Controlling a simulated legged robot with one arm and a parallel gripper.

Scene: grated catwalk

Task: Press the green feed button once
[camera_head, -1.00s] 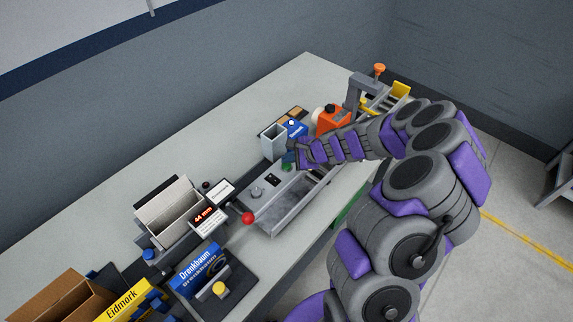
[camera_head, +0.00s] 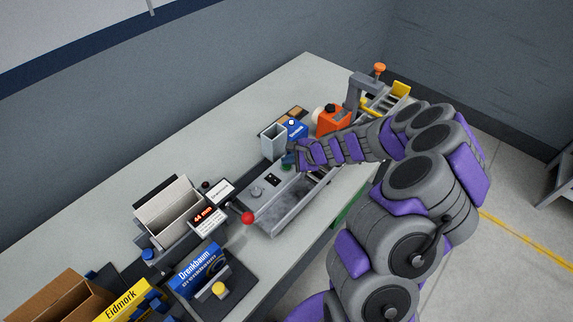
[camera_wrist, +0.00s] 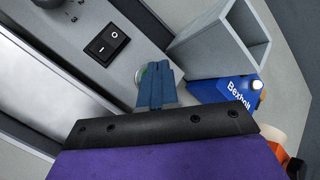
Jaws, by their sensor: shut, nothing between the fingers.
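The green feed button (camera_wrist: 144,72) shows in the wrist view as a sliver of green inside a pale ring on the grey machine panel. My gripper's fingers hide most of it. My gripper (camera_wrist: 160,70) is shut and empty, its blue-grey fingertips right over the button. I cannot tell whether they touch it or whether it is pushed in. In the head view my gripper (camera_head: 288,161) is at the far end of the machine panel (camera_head: 262,204), and the button is not clearly seen there.
A black rocker switch (camera_wrist: 107,42) and a knob (camera_head: 257,192) sit on the same panel. A grey open box (camera_head: 273,141) and a blue Bexholt box (camera_wrist: 228,90) stand close by my fingers. A red ball knob (camera_head: 247,217) is at the near end.

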